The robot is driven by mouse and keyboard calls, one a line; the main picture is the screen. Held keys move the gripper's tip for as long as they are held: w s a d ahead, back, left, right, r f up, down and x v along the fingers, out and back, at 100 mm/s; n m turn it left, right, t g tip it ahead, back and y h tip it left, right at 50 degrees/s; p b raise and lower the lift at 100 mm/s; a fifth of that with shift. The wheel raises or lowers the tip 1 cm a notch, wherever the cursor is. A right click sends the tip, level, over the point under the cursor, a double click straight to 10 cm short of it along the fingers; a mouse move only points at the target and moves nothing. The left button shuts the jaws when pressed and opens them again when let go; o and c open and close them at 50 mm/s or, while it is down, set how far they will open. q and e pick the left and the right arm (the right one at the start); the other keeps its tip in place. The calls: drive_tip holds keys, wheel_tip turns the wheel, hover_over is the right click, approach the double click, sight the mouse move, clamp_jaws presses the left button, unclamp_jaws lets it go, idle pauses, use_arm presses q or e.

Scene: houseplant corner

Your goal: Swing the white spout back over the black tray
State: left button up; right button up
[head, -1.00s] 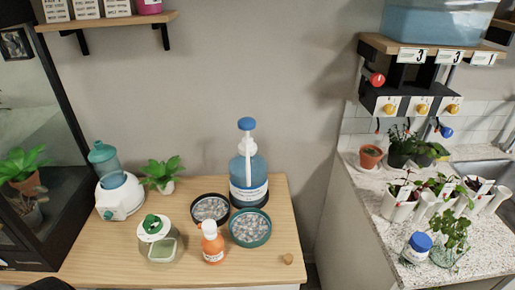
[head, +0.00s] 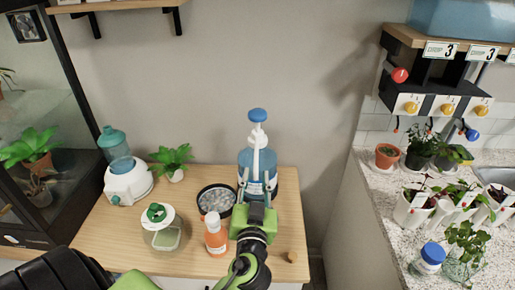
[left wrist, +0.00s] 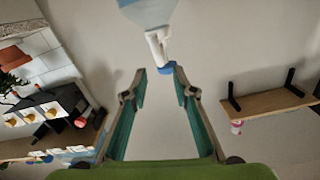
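The white spout (head: 258,153) is on a blue pump bottle (head: 247,160) with a blue cap (head: 257,115). It points toward me and down in front of the bottle. The black tray (head: 203,209), round with grey pebbles, sits left of the bottle. My left gripper (head: 257,180) is open and empty in front of the bottle, its fingers either side of the spout's lower end in the head view. In the left wrist view, spout (left wrist: 155,45) and cap lie beyond the fingertips (left wrist: 160,72), near the right one. My right gripper is not in view.
An orange bottle (head: 216,240) stands just left of my gripper. A lidded glass jar (head: 165,238), a plant (head: 171,158) and a white dispenser (head: 130,186) stand farther left. A small cork-like piece (head: 292,257) lies at the right. A wall shelf (head: 115,8) is above.

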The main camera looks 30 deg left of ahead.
sight(257, 151)
use_arm(q)
drive_tip(key=p+x, duration=0.4)
drive_tip(key=x, duration=0.7)
drive_tip(key=shift+a+r, duration=0.15)
drive_tip(key=shift+a, duration=0.1)
drive_tip(key=shift+x, duration=0.85)
clamp_jaws()
